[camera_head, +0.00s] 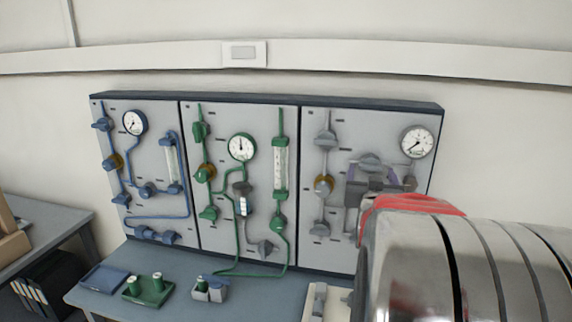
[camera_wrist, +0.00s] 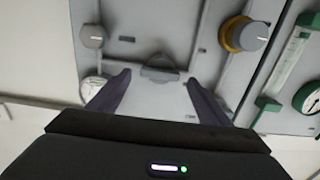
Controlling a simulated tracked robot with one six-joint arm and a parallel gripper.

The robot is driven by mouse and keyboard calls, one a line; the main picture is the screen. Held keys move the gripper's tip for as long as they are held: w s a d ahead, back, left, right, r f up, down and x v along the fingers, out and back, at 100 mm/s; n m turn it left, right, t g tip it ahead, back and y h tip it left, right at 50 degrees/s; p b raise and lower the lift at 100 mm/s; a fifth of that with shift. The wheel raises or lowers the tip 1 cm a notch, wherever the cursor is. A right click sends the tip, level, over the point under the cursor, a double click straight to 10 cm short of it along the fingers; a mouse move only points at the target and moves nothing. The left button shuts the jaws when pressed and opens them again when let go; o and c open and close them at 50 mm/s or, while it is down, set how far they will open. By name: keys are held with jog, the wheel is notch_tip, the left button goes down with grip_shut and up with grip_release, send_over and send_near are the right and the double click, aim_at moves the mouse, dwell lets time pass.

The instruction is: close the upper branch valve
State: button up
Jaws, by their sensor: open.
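The right-hand panel (camera_head: 313,250) has grey pipes and several grey valves. A grey valve handle (camera_head: 370,161) sits near the middle of its upper part. In the wrist view this handle (camera_wrist: 160,72) appears between and just beyond my fingertips, lying crosswise on a grey pipe. My gripper (camera_head: 373,183) is in front of the panel; in the wrist view my gripper (camera_wrist: 158,80) is open with dark purple fingers either side of the handle. No contact shows. My arm hides the panel's lower right. The small labels cannot be read.
A gauge (camera_head: 417,142), a yellow-collared valve (camera_head: 323,185) and a round grey knob (camera_wrist: 93,36) are close by on this panel. Green (camera_head: 240,215) and blue (camera_head: 150,185) pipework lie left. The bench (camera_head: 150,262) below holds small trays.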

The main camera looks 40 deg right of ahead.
aim_at(370, 167)
jog(key=shift+x, duration=1.4)
jog(key=shift+c, duration=0.2)
jog(key=c, duration=1)
